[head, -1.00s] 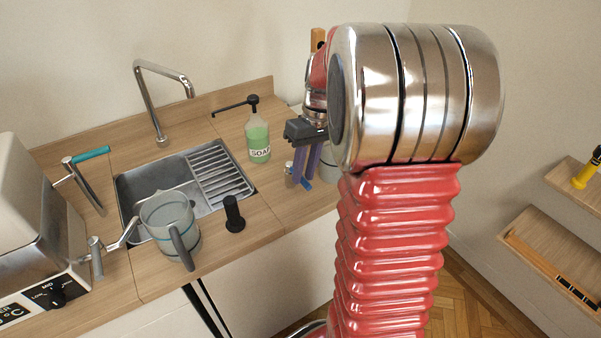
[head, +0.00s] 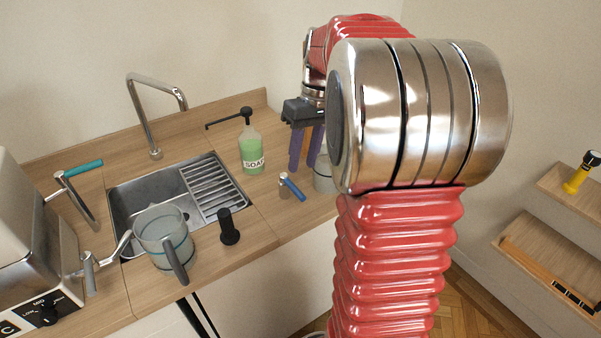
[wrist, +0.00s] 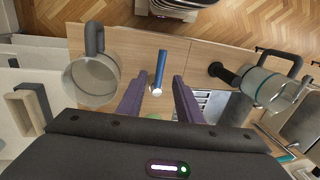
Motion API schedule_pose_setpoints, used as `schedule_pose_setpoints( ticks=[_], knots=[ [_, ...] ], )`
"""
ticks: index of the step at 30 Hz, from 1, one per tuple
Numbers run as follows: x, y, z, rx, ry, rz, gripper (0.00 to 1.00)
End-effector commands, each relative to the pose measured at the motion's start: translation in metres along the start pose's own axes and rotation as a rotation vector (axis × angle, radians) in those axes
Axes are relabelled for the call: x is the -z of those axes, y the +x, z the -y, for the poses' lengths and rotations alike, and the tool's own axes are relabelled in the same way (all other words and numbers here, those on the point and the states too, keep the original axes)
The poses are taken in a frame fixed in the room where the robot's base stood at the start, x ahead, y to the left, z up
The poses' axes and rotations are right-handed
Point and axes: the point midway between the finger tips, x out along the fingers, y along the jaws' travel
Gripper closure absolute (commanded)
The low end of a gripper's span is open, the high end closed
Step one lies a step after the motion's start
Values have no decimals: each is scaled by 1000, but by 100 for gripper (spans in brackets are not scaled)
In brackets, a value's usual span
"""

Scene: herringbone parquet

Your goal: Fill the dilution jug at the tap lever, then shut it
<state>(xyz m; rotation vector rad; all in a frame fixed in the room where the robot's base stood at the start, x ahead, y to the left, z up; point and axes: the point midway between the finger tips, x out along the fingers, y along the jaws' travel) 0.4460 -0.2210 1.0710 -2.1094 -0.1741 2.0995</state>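My gripper (head: 307,168) has two purple fingers, apart and empty, pointing down above and behind a small metal tap with a blue lever (head: 292,188). In the wrist view the blue lever (wrist: 160,70) lies between the open fingers (wrist: 157,95), apart from both. A clear jug (head: 322,178) stands just right of the lever, partly hidden by my arm; in the wrist view this jug (wrist: 92,80) has a dark handle and no water I can make out. A second clear jug (head: 163,232) with a teal band and dark handle stands by the sink's front left corner.
A sink (head: 140,203) with a ribbed drainer and tall faucet (head: 150,110) is set in the wooden counter. A green soap bottle (head: 251,150) and a black upright knob (head: 229,228) stand nearby. A teal lever (head: 82,168) and a white appliance (head: 25,235) are at left.

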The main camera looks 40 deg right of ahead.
Motion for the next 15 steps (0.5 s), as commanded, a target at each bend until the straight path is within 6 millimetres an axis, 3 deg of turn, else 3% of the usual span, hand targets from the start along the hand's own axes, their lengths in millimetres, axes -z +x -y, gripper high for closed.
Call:
schedule_pose_setpoints(
  ticks=[9, 15],
  knots=[
    [1, -51, 0, -2, 0, -2, 67],
    [0, -62, 0, -1, 0, 0, 67]
  ],
)
